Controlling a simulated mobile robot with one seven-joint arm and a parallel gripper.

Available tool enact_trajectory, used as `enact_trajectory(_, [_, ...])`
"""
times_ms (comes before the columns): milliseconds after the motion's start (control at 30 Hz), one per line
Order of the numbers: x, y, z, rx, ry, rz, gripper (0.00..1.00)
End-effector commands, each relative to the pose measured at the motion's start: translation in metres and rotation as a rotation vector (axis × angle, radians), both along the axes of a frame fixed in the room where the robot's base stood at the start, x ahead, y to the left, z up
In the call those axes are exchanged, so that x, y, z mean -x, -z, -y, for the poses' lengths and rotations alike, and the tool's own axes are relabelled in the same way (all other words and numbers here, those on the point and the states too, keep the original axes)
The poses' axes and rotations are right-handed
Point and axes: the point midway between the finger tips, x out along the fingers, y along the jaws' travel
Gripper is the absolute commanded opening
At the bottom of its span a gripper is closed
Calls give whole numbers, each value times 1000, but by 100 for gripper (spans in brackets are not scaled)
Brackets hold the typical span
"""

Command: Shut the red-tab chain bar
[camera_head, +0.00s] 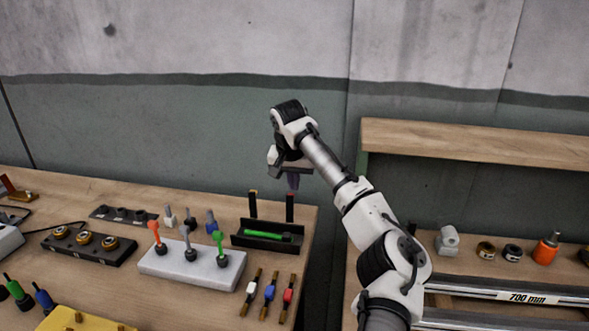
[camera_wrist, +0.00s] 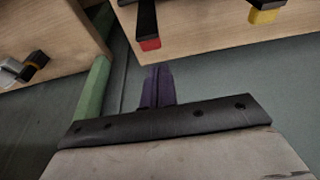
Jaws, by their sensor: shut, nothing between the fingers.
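The red-tab chain bar (camera_head: 290,208) is a thin black bar standing upright at the right end of a black trough (camera_head: 268,246), with a red tip. In the wrist view its red tab (camera_wrist: 150,44) shows near the top middle. A matching upright bar with a yellow tab (camera_head: 253,204) stands at the trough's left; its yellow tab also shows in the wrist view (camera_wrist: 264,15). A green rod (camera_head: 268,236) lies in the trough. My gripper (camera_head: 293,184), with purple fingers (camera_wrist: 158,88), is shut and empty. In the head view it appears just above the red tip; contact is not visible.
A grey block with coloured levers (camera_head: 192,266) stands left of the trough. Several coloured-band pieces (camera_head: 269,293) lie in front of it. The table's right edge is close to the trough, with a gap before the shelved bench (camera_head: 480,146).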

Motion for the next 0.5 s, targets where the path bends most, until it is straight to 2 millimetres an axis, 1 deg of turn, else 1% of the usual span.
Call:
enact_trajectory(100, [11,-1,-2,1,-1,0,0])
enact_trajectory(200, [17,-1,-3,1,-1,0,0])
enact_trajectory(500, [22,-1,-5,-1,1,-2,0])
